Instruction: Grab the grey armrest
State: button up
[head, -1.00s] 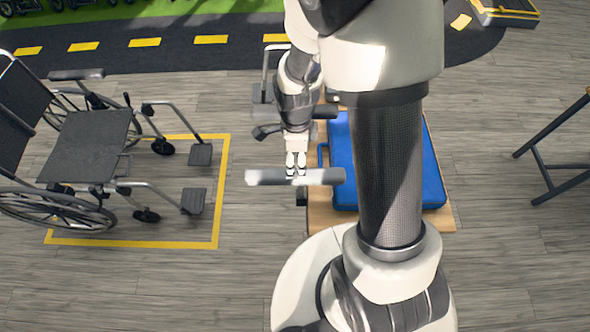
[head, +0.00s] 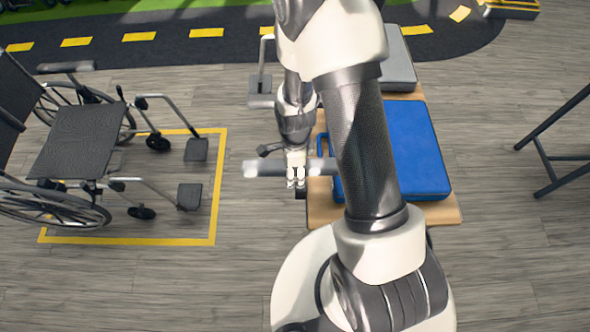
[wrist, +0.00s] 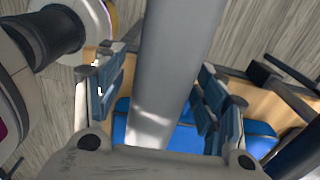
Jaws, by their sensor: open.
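The grey armrest (head: 262,169) is a straight horizontal bar in the middle of the head view, beside a wooden platform. My gripper (head: 296,184) is at the middle of the bar, and its fingers cover a short part of it. In the wrist view the armrest (wrist: 172,65) runs lengthwise between the two blue-padded fingers. The gripper (wrist: 158,92) is open, with a finger on each side of the bar. A gap shows between the bar and each finger. The near end of the bar is hidden behind the gripper body.
A blue cushion (head: 418,150) lies on the wooden platform (head: 437,212) to the right. A wheelchair (head: 85,140) stands at the left inside a yellow floor outline. A dark metal frame (head: 548,165) is at the far right.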

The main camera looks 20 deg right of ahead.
jog(key=shift+c, duration=0.6)
jog(key=c, duration=1.4)
jog(key=shift+r, duration=0.15)
